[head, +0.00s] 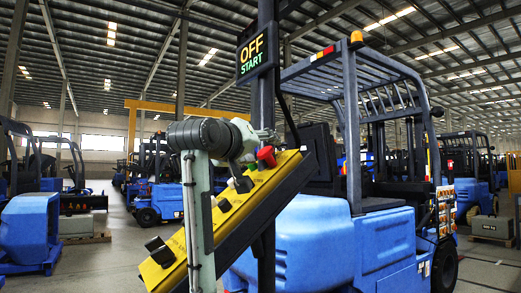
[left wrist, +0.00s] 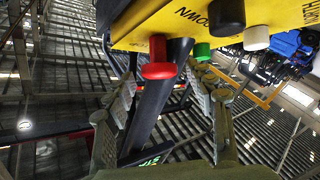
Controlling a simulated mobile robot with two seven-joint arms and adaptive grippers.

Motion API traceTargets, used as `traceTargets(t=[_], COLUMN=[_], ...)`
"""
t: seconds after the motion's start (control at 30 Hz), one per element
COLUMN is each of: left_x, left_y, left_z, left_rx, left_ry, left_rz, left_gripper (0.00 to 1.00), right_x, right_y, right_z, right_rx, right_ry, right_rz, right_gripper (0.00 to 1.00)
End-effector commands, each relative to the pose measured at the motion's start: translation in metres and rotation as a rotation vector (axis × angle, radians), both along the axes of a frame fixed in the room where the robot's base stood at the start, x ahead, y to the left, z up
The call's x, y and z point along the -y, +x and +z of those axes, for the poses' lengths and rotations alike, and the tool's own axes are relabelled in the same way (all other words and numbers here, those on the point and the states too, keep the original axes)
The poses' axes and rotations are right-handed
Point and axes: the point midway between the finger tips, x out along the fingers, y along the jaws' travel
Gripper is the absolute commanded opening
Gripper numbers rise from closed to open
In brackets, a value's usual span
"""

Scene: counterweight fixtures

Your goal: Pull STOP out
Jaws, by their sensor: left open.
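A red mushroom-shaped knob (head: 266,156), the likely STOP, sits at the upper end of the tilted yellow panel (head: 222,222). My left gripper (left wrist: 164,86) is open, with one finger on each side of the knob in that picture. In the head view the left gripper (head: 266,136) is just above the red knob, partly hidden by my arm. My right gripper is not in view.
Other knobs sit along the panel: a black one (left wrist: 226,16), a white one (left wrist: 256,38) and a green one (left wrist: 202,51). A sign (head: 257,55) above reads OFF and START. A blue forklift (head: 345,225) stands close behind the panel.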

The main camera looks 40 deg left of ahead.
Motion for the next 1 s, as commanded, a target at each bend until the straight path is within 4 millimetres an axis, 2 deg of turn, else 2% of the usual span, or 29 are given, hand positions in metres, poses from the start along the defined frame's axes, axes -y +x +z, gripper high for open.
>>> traceTargets(t=[0.3, 0.43, 0.6, 1.0], left_x=[0.01, 0.012, 0.014, 0.014], left_y=[-0.049, -0.064, -0.071, -0.071], left_z=[0.001, 0.001, 0.0, 0.0], left_rx=[0.007, 0.004, 0.002, 0.002], left_ry=[0.001, 0.001, -0.001, 0.0], left_rz=[0.001, 0.0, 0.0, 0.001], left_gripper=[0.55, 0.55, 0.55, 0.55], right_x=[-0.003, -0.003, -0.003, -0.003], right_y=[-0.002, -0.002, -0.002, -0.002], right_z=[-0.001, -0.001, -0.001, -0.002], right_rx=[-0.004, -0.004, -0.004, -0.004], right_ry=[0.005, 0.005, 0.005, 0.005], right_rz=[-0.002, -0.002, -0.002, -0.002], right_gripper=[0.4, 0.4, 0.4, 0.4])
